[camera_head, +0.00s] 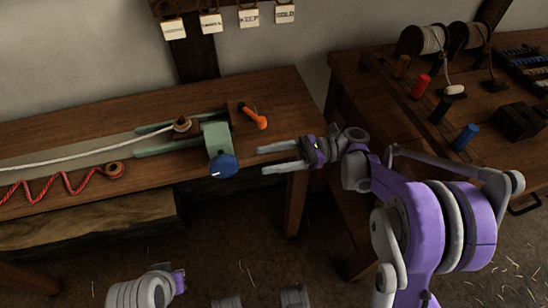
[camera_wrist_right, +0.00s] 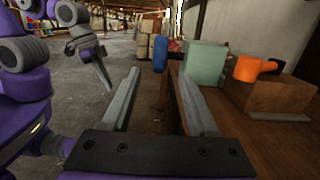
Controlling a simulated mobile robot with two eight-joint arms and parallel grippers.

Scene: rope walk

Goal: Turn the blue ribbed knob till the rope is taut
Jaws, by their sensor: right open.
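The blue ribbed knob (camera_head: 222,167) sits on the front of a pale green block (camera_head: 216,137) at the right end of the bench. It carries a short white mark. In the right wrist view the knob (camera_wrist_right: 160,54) is ahead, beyond my fingertips. The white rope (camera_head: 90,155) runs from the left to a wooden piece (camera_head: 182,125) on the green rails, with a slight bend. My right gripper (camera_head: 264,160) is open and empty, just right of the knob and apart from it. My left gripper (camera_wrist_right: 100,70) shows partly in the right wrist view; its jaw opening is unclear.
An orange-handled item (camera_head: 254,118) lies on a wooden block right of the green block. A red zigzag cord (camera_head: 60,185) lies at the bench's front. A second table (camera_head: 395,125) with spools and coloured pegs stands right. The floor between them is mostly clear.

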